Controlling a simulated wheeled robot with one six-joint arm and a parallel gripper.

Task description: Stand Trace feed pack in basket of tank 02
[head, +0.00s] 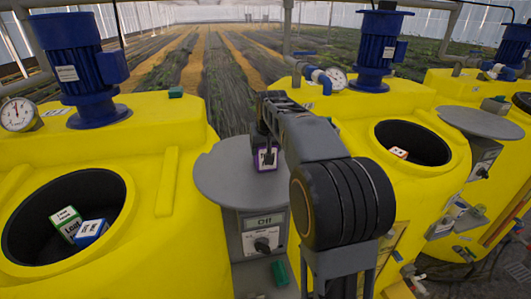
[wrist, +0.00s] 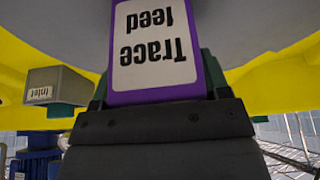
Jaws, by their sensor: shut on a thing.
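The Trace feed pack (head: 266,158) is a purple box with a white label. My gripper (head: 264,148) is shut on it over the grey round shelf (head: 222,183) between two yellow tanks; I cannot tell if the pack touches the shelf. In the wrist view the pack (wrist: 157,48) fills the top middle, its label upside down, with dark jaws on both sides. The left tank's opening (head: 25,215) holds a green and a blue pack. The right tank's opening (head: 425,140) holds a red-and-white pack. I cannot read which tank is 02.
A grey switch box (head: 262,222) reading "Off" hangs below the shelf. Blue motors (head: 80,62) and pressure gauges (head: 18,114) stand on the tanks. Another grey round shelf (head: 487,126) is at the right. A box marked "Inlet" (wrist: 50,88) shows in the wrist view.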

